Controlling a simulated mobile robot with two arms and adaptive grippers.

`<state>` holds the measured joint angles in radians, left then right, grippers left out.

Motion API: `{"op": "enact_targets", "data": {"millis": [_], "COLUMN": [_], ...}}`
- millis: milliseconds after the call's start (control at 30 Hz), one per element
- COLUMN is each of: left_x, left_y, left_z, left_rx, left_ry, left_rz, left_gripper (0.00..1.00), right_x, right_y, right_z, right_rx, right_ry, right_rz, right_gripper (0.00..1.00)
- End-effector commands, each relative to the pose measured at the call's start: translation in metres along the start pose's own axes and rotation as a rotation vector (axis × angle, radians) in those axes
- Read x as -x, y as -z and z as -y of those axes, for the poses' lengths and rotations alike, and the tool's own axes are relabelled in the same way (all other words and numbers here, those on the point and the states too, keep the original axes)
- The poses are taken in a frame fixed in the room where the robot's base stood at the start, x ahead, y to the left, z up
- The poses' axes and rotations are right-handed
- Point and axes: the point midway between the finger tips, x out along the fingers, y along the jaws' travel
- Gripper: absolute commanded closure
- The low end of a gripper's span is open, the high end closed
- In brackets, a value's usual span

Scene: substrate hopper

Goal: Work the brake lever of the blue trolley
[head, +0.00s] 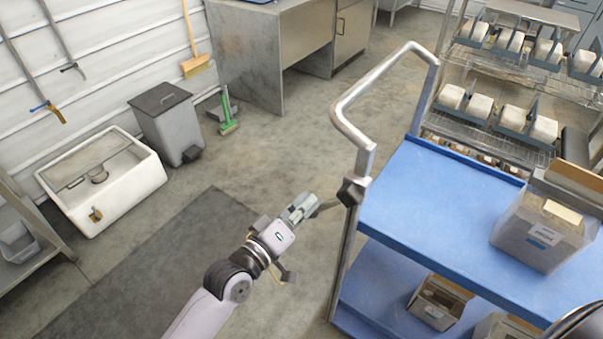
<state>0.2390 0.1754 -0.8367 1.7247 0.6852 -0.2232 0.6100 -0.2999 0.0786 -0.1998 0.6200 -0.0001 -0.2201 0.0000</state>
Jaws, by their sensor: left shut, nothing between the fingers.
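The blue trolley (440,205) stands at the right, with a bent metal push handle (376,82) rising at its near-left end. A dark brake lever hub (353,191) sits on the handle post, and a thin grey lever arm seems to reach left from it. My left gripper (306,204) is shut and empty, just left of the hub at the lever's end. I cannot tell whether its fingertips touch the lever. My right gripper is not in view.
A clear bin (540,228) stands on the trolley's top shelf, and boxes (438,302) sit on the lower one. A wire rack (480,62) with white blocks is behind. A white sink (100,182) and grey bin (167,125) stand left. The middle floor is free.

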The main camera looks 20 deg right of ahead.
Motion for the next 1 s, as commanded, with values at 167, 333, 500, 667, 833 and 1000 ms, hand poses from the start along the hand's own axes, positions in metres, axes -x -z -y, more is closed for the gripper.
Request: {"op": "enact_targets", "data": {"millis": [167,333,500,667,833,1000], "left_x": [-0.001,-0.001,-0.001,-0.001,-0.001,-0.001], "left_y": [-0.013,-0.020,-0.025,-0.026,-0.027,-0.027], "left_z": [0.005,0.006,0.007,0.007,0.007,0.006], "left_rx": [0.126,0.211,0.260,0.280,0.284,0.283], "left_ry": [-0.006,-0.011,-0.013,-0.014,-0.014,-0.014], "left_rz": [0.000,-0.001,-0.001,-0.001,-0.001,-0.001], "left_gripper": [1.00,1.00,1.00,1.00,1.00,1.00], "right_x": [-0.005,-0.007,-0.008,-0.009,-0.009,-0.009], "right_y": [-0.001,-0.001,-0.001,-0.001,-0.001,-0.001], "right_z": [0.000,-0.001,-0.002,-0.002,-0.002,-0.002], "right_rx": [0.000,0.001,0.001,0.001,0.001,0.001], "right_ry": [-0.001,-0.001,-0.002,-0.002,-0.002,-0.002], "right_rz": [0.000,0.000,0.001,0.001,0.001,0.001], "right_gripper": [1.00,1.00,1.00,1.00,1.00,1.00]}}
